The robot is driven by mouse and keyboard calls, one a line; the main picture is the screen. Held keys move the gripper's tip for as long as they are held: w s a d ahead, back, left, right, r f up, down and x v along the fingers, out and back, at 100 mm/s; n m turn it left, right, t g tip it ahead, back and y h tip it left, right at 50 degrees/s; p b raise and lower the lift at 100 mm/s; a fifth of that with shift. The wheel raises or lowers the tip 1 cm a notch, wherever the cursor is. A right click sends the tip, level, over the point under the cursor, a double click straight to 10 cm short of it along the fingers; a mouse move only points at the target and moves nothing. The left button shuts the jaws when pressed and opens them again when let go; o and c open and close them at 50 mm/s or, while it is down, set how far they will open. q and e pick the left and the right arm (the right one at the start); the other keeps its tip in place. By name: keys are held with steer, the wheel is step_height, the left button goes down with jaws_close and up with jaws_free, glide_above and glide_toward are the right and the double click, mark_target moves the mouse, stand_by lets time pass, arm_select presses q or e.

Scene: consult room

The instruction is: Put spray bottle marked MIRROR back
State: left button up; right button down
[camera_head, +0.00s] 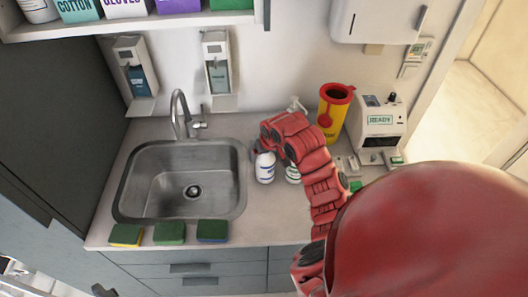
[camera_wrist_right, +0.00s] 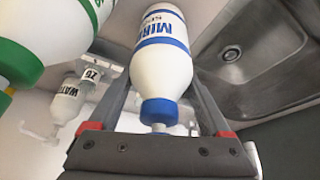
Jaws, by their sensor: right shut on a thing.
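The white spray bottle marked MIRROR (camera_wrist_right: 163,68), with a blue collar and blue bands, lies between the fingers of my right gripper (camera_wrist_right: 158,100) in the wrist view. The gripper is shut on it. In the head view my red right gripper (camera_head: 262,150) is over the counter just right of the sink, with the white bottle's body (camera_head: 265,170) showing below it. The bottle's top is hidden by the gripper. I cannot tell whether its base touches the counter. My left gripper is not in view.
A green-marked white bottle (camera_head: 293,174) stands close on the right. A bottle marked WATER (camera_wrist_right: 68,103) shows in the wrist view. A yellow bin (camera_head: 333,108) and a READY device (camera_head: 378,125) stand behind right. The sink (camera_head: 182,180) is left; sponges (camera_head: 170,233) line the front.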

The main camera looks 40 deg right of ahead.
steer(key=shift+f, duration=0.1)
jaws_free()
